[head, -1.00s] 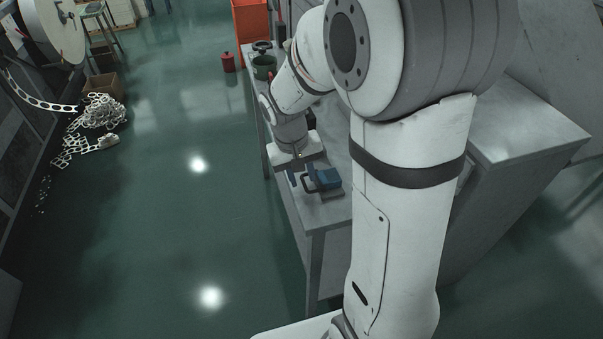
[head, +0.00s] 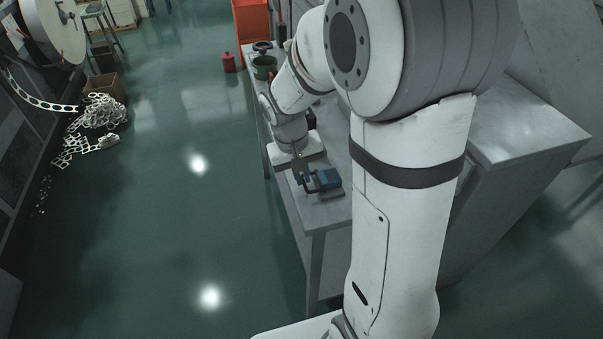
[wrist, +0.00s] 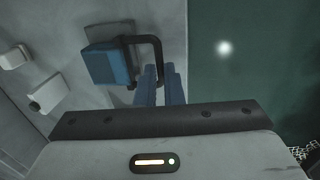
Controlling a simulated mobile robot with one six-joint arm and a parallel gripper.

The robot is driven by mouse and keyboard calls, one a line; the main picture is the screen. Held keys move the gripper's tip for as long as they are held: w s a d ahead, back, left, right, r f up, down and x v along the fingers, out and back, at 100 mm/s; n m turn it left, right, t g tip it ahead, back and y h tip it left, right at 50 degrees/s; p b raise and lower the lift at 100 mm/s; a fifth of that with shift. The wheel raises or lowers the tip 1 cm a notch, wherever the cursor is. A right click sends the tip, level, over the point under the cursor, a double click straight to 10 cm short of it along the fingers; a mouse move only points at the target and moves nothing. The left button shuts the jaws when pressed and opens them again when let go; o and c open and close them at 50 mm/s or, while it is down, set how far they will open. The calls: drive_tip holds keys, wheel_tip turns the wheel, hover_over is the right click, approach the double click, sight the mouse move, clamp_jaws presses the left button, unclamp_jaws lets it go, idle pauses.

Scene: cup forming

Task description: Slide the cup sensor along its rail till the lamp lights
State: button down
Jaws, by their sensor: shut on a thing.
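A blue block (wrist: 107,65) with a black U-shaped handle (wrist: 158,50) stands on the grey bench top. It also shows in the head view (head: 329,179). I cannot tell whether this is the cup sensor. My gripper (wrist: 159,78) has its two blue fingers close together at the free side of the handle, shut on it. In the head view my gripper (head: 299,180) is at the left of the block. I cannot make out a rail or a lit lamp.
In the wrist view two pale blocks stand left on the bench, one plain (wrist: 14,57) and one with a dark green spot (wrist: 46,92).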

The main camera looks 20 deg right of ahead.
drive_tip(key=shift+w, duration=1.45)
drive_tip(key=shift+s, duration=0.1)
drive_tip(key=c, duration=1.5)
unclamp_jaws()
drive_tip(key=shift+c, duration=0.2)
wheel_tip(320, 180, up, 8)
drive_tip(key=a, duration=0.1)
drive_tip(key=shift+a+f+p, duration=0.15)
drive_tip(key=shift+a+p, duration=0.05)
drive_tip(key=shift+p, duration=0.1)
